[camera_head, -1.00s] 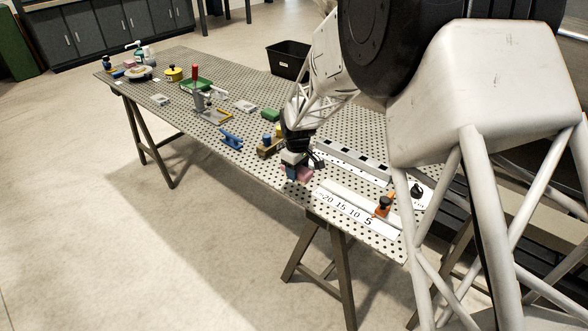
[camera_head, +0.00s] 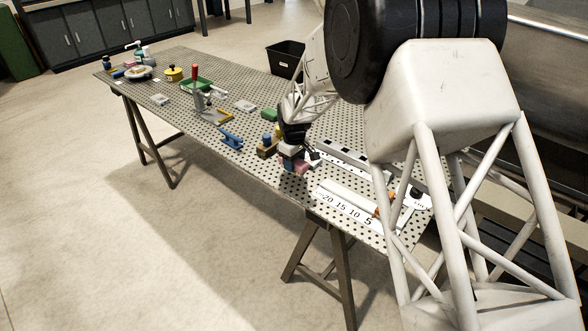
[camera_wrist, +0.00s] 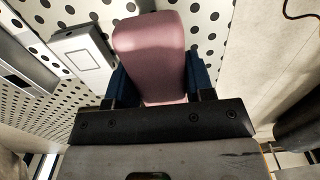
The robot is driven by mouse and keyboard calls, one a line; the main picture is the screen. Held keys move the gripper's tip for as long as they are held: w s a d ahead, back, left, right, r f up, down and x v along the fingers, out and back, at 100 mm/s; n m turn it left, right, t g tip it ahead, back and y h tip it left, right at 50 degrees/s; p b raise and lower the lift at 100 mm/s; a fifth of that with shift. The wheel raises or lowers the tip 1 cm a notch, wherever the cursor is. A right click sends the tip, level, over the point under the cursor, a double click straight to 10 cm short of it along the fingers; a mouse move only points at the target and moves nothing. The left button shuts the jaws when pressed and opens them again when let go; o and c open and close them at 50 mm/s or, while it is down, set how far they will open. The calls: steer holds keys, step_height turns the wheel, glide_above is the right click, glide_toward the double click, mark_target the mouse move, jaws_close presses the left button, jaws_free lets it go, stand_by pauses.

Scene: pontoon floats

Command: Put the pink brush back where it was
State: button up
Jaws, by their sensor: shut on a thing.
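The pink brush (camera_wrist: 150,50) is between the blue fingers of my gripper (camera_wrist: 154,82) in the wrist view. It fills the gap between them, and my gripper is shut on it. In the head view my gripper (camera_head: 292,168) is low over the near edge of the perforated table, and a bit of the pink brush (camera_head: 301,168) shows beside the fingers. I cannot tell whether the brush touches the table.
A scale strip (camera_head: 345,208) with printed numbers lies right of my gripper. A wooden block piece (camera_head: 266,149) and a blue clamp-like tool (camera_head: 231,138) lie to its left. A black bin (camera_head: 286,58) is at the far side. The table's near edge is close.

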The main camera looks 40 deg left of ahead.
steer(key=shift+f, duration=1.5)
steer(key=shift+f, duration=0.15)
steer(key=o, duration=1)
steer(key=shift+o, duration=0.2)
step_height(320, 180, up, 12)
steer(key=shift+r, duration=0.15)
